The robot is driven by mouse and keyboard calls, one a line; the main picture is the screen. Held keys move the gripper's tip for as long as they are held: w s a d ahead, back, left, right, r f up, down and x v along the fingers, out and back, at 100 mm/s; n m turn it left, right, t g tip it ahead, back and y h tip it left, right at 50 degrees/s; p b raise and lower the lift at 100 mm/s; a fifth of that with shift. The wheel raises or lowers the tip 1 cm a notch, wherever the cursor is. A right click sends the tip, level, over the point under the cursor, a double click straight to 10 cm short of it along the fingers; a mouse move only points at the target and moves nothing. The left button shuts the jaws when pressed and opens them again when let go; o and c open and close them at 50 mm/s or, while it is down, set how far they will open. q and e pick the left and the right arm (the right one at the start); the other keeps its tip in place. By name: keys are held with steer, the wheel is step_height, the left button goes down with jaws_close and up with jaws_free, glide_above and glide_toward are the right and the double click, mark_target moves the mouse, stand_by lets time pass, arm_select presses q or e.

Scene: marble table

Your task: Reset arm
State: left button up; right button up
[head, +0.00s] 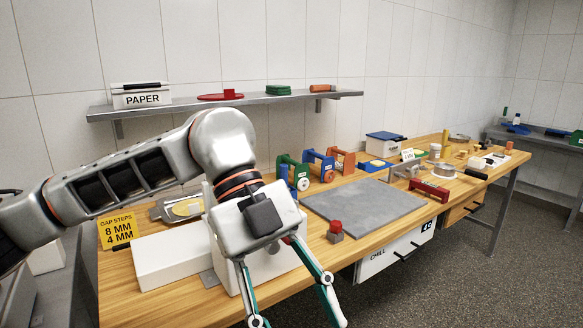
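My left arm comes in from the left and reaches over the near left part of the wooden table (455,206). My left gripper (297,316) points down at the bottom of the view, in front of the table's near edge. Its two fingers are spread wide apart, and nothing shows between them. The fingertips are at or past the bottom edge of the picture. My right arm and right gripper are not in view.
White blocks (165,262) lie under and beside my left arm. A grey marble slab (362,210) is bare, with a small red-topped block (335,231) at its near edge. Coloured racks (318,162) stand behind it. A wall shelf (190,104) runs above.

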arm_select(q)
steer(key=d+r+m+g+h, duration=0.2)
steer(key=d+r+g+h, duration=0.25)
steer(key=d+h, duration=0.65)
steer(key=w+a+f+n+t+h+p, duration=0.1)
steer(key=w+a+f+n+t+h, duration=0.25)
steer(key=w+n+t, duration=0.45)
steer(key=w+a+f+n+t+h, duration=0.2)
steer(key=w+a+n+t+h, duration=0.25)
steer(key=t, duration=0.65)
steer(key=w+a+f+n+t+y, duration=0.3)
steer(key=a+f+n+t+y, duration=0.4)
steer(key=f+n+t+y, duration=0.45)
steer(key=s+a+f+n+g+y, duration=0.25)
steer(key=a+f, duration=0.25)
steer(key=f, duration=0.6)
steer(key=s+a+f+n+g+y, duration=0.1)
steer(key=s+a+f+g+y, duration=0.25)
steer(key=f, duration=0.65)
steer(key=s+a+f+g+y, duration=0.3)
steer(key=s+a+f, duration=0.6)
steer(key=s+f, duration=0.3)
step_height(320, 180, down, 2)
steer(key=shift+s+f+g+y+p, duration=0.25)
steer(key=shift+s+g+y+p, duration=0.2)
steer(key=shift+y, duration=0.2)
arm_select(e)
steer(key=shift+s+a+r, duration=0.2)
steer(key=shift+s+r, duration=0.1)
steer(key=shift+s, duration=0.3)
